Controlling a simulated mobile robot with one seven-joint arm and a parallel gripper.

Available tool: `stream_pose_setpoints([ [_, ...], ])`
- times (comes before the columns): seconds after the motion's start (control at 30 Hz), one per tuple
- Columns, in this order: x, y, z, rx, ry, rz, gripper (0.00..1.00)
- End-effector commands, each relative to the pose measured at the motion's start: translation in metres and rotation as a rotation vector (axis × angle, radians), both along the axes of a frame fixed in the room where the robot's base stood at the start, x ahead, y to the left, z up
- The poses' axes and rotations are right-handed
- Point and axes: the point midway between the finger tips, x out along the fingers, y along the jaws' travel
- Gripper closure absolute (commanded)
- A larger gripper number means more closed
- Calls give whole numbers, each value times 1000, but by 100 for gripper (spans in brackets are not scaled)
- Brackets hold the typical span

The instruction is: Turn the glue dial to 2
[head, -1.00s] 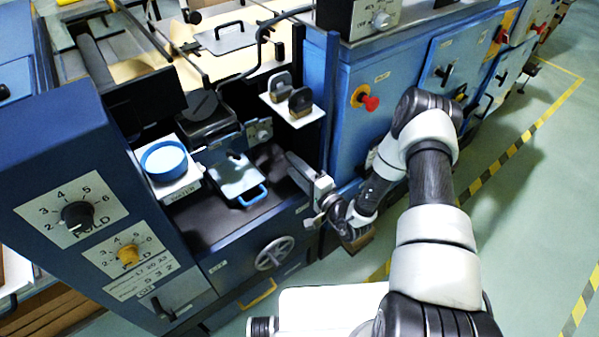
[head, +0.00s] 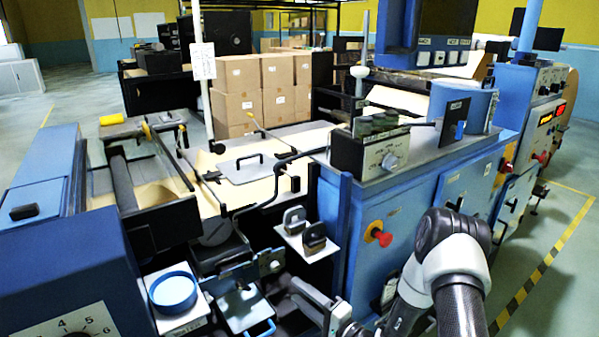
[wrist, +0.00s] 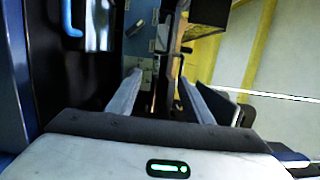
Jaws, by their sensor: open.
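A grey control box (head: 362,150) stands on the blue machine in the head view. A small round dial (head: 390,161) is on its pale front plate. The lettering is too small to read, so I cannot tell whether this is the glue dial or what it is set to. At the bottom left, a black dial (head: 76,334) with numbers around it is cut off by the picture edge. My gripper (head: 308,294) is low in the middle, below and left of the grey box and away from both dials. In the wrist view my gripper (wrist: 162,82) is open, with nothing between its fingers.
A red stop knob (head: 382,238) sticks out of the blue cabinet (head: 345,240). Cardboard boxes (head: 262,85) stand behind. Open floor (head: 545,270) lies at the right.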

Motion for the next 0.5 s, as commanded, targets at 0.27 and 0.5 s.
stream_pose_setpoints([
  [0.27, -68, 64, 156, -113, 32, 542, 54],
  [0.5, -161, 65, 223, -443, 157, 835, 54],
])
